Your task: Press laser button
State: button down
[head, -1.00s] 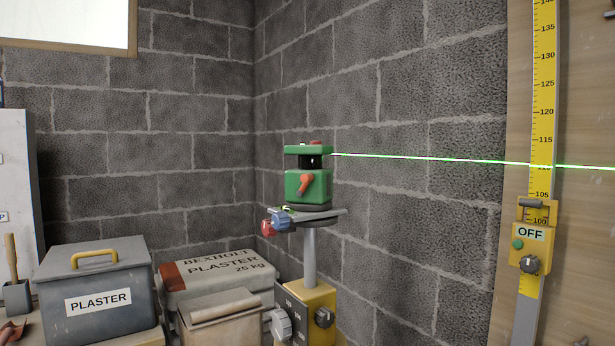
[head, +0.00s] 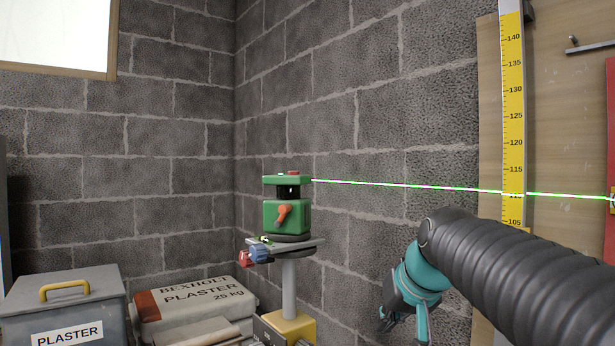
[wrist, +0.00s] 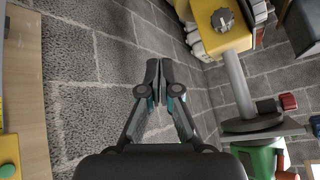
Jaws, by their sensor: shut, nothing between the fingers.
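The green laser unit (head: 287,215) stands upright on a round platform (head: 284,246) on a grey post. It has an orange-red lever (head: 283,213) on its front and a small red button (head: 293,173) on its top. A green beam leaves it to the right. My gripper (head: 384,326) is to the right of the laser and lower, apart from it. In the wrist view my gripper (wrist: 157,70) has its fingers together and empty. The laser unit (wrist: 265,158) is partly seen there at the lower right, appearing turned over; its top is out of frame.
Blue and red knobs (head: 259,255) stick out by the platform. A plaster bag (head: 190,300) and a grey plaster box (head: 65,305) stand at the lower left. A yellow scale (head: 513,120) is on the right. The block wall is close behind the laser.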

jog(key=w+a+r+n+t+y, duration=0.1)
jog(key=w+a+r+y, duration=0.15)
jog(key=r, duration=0.65)
jog(key=w+a+r+n+t+y, duration=0.1)
jog(key=w+a+r+n, duration=0.15)
jog(key=r, duration=0.55)
jog(key=w+a+r+n+t+y, duration=0.15)
jog(key=w+r, duration=0.25)
jog(key=r, duration=0.5)
jog(key=s+a+r+n+y, duration=0.2)
jog(key=s+a+r, duration=0.1)
jog(key=r, duration=0.4)
jog(key=shift+s+r+n, duration=0.2)
jog(key=shift+s+n, duration=0.1)
jog(key=shift+s, duration=0.55)
jog(key=p, duration=0.2)
send_over(299, 175)
notch_tip(299, 175, down, 2)
jog(key=shift+d+f, duration=0.1)
jog(key=shift+f, duration=0.1)
notch_tip(299, 175, down, 2)
jog(key=shift+w+f+b, duration=0.15)
jog(key=shift+f+b, duration=0.05)
jog(key=shift+b, duration=0.6)
jog(key=shift+f+b, duration=0.35)
jog(key=shift+f, duration=0.55)
jog(key=shift+f, duration=0.1)
